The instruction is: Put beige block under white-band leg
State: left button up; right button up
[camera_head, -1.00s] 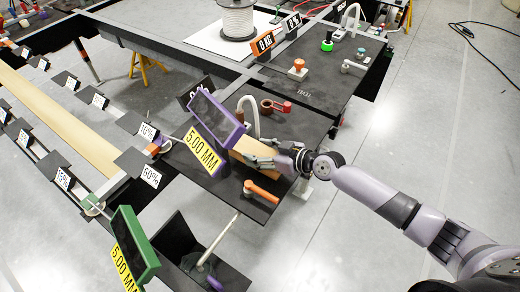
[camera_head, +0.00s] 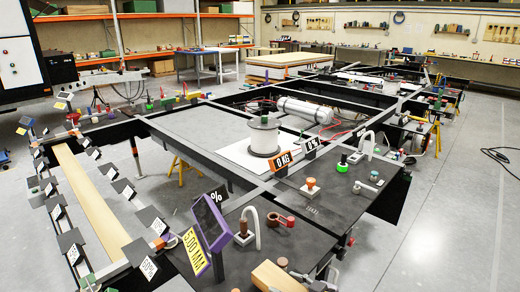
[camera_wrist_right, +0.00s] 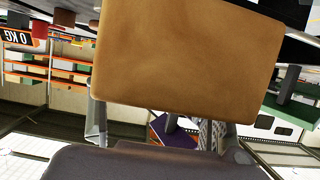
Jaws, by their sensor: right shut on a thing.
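The beige block (camera_head: 275,278) shows at the bottom edge of the head view, above the dark plate near the purple-framed display. In the right wrist view the beige block (camera_wrist_right: 188,55) fills the upper middle, close to the camera. My right gripper (camera_head: 308,283) is shut on the block; only a small part of it shows at the bottom of the head view. A white-banded leg cannot be made out clearly. A slim leg (camera_head: 136,158) stands behind the left beam, too small to tell its band colour. My left gripper is in neither view.
The purple display (camera_head: 212,220) and its yellow 5.00 MM label stand left of the block. A white hose (camera_head: 251,222) and a red-handled valve (camera_head: 280,220) are behind it. A white spool (camera_head: 264,135) is farther back. Open grey floor (camera_head: 450,220) lies at right.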

aim_at(290, 290)
pick_arm(q)
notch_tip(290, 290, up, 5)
jog(key=p, duration=0.4)
pick_arm(e)
notch_tip(290, 290, up, 7)
jog(key=shift+w, duration=0.1)
jog(key=shift+s+d+f+b, duration=0.25)
jog(key=shift+s+b, duration=0.1)
jog(key=shift+b, duration=0.25)
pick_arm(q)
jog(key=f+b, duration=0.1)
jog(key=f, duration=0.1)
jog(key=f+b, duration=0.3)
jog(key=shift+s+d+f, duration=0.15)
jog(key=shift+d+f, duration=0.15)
pick_arm(e)
jog(key=s+d+r+n, duration=0.1)
jog(key=s+d+r, duration=0.3)
jog(key=s, duration=0.3)
jog(key=s+d+r+n+g+y, duration=0.1)
jog(key=s+d+r, duration=0.4)
jog(key=s, duration=0.3)
jog(key=shift+r+g+y, duration=0.3)
jog(key=shift+r, duration=0.15)
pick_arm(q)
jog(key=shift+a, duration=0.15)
pick_arm(e)
jog(key=shift+f, duration=0.1)
jog(key=shift+w+d, duration=0.1)
